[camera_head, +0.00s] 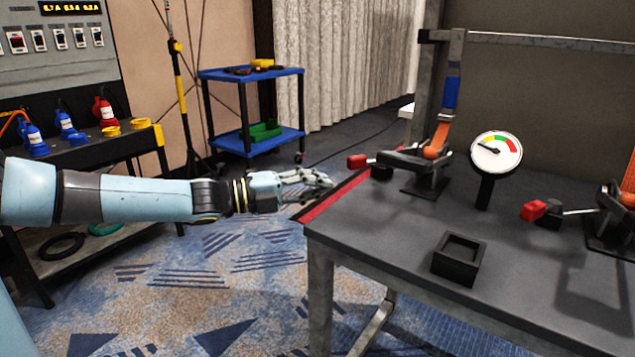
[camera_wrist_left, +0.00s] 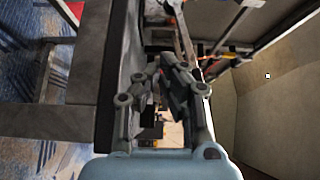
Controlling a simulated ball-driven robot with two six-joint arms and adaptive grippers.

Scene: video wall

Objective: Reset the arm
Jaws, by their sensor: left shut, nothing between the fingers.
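My left gripper (camera_head: 318,181) reaches in from the left in the head view, with its arm stretched out level. Its fingers are shut and hold nothing. The fingertips are close to the red-striped left edge of the grey table (camera_head: 375,240); I cannot tell whether they touch it. In the left wrist view, the gripper (camera_wrist_left: 168,85) shows in the middle with the dark table edge beside it. My right gripper is not in view.
The table carries a toggle clamp with a red handle (camera_head: 357,161), a gauge (camera_head: 496,152), a black open box (camera_head: 459,259) and a second red-handled clamp (camera_head: 534,210). A blue cart (camera_head: 250,74) and a plug panel (camera_head: 60,45) stand behind. Patterned carpet (camera_head: 220,270) is clear below the arm.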

